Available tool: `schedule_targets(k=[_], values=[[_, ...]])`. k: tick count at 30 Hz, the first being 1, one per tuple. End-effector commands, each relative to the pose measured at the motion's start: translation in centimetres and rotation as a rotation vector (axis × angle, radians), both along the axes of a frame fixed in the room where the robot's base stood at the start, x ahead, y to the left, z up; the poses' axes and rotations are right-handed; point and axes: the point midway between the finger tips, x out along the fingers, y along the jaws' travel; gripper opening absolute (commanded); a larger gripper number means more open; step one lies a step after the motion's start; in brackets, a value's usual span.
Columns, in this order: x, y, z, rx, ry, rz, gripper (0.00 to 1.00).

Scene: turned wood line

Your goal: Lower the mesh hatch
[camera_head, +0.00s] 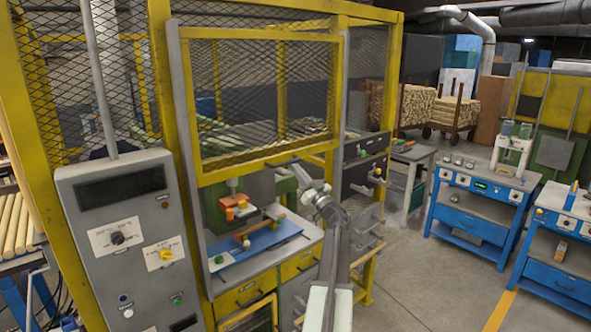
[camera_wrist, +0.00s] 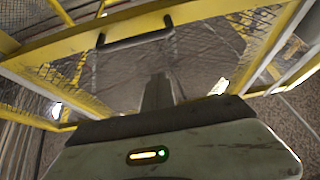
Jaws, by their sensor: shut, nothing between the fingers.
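The mesh hatch (camera_head: 268,160) is a yellow-framed mesh panel in the yellow cage front. It is raised, with an open gap below its lower bar onto a work bay. In the wrist view its yellow bar (camera_wrist: 62,62) crosses the upper part, with a dark handle (camera_wrist: 135,39) on it. My gripper (camera_head: 299,172) is in front of the bay, just below the hatch's lower bar at its right half. In the wrist view my gripper (camera_wrist: 157,90) is shut and empty, pointing toward the bar and apart from the handle. The exact distance is unclear.
A grey control panel (camera_head: 125,235) stands at the left of the cage. The bay holds a blue plate (camera_head: 262,243) with orange and wooden parts. Yellow drawers (camera_head: 247,291) are below. Blue workbenches (camera_head: 480,205) stand at the right, with clear floor (camera_head: 425,270) between.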

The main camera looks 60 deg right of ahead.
Motion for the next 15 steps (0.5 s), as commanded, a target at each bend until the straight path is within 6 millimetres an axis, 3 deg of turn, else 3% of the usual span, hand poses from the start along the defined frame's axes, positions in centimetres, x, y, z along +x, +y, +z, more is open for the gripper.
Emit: schedule_targets(k=[13,15], values=[[7.0,-2.5,4.8,0.000,0.000,-0.001,0.00],[7.0,-2.5,2.1,0.001,0.000,-0.003,0.00]])
